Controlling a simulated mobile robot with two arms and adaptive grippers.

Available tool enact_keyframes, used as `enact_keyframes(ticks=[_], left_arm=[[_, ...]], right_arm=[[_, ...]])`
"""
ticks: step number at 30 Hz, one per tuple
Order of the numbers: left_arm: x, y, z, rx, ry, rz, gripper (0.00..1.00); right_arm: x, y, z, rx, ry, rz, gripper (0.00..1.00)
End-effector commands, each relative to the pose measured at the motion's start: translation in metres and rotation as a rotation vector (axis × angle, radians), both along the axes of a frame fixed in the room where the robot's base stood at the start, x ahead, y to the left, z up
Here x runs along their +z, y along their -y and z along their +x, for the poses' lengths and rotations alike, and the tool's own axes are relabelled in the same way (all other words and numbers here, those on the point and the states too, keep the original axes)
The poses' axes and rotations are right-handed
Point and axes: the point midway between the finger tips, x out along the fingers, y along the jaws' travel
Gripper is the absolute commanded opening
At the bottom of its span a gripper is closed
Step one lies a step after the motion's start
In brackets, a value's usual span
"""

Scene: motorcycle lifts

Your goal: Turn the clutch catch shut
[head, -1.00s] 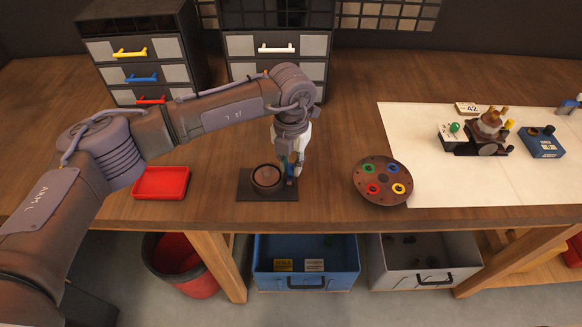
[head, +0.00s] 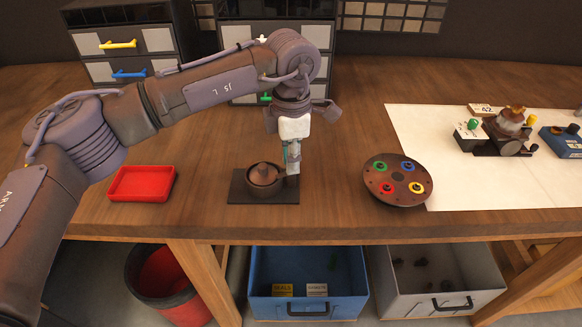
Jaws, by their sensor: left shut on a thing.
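The clutch (head: 261,184) is a round brown pot-like part with a raised knob in the middle. It sits on a dark square plate (head: 240,197) near the front edge of the bench. My left gripper (head: 293,172) points down at the right side of the clutch and is shut on the clutch catch there. The fingers hide most of the catch, so its exact angle cannot be told. My right gripper is not in view.
A red tray (head: 141,199) lies left of the plate. A round brown disc with coloured rings (head: 397,198) lies right of it. Drawer cabinets (head: 97,72) stand behind. A white mat (head: 447,185) with small machines lies at the right.

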Motion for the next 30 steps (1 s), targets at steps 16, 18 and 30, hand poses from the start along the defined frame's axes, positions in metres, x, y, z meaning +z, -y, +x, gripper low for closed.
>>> enact_keyframes(ticks=[16, 18, 30], left_arm=[[-0.001, 0.001, 0.000, -0.409, 0.001, -0.003, 0.00], [0.000, 0.001, 0.000, -0.438, 0.001, -0.003, 0.00], [0.001, 0.001, 0.000, -0.506, 0.001, -0.003, 0.00]], right_arm=[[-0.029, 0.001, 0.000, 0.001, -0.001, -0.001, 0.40], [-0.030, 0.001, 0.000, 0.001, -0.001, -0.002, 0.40], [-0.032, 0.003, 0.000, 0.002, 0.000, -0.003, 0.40]])
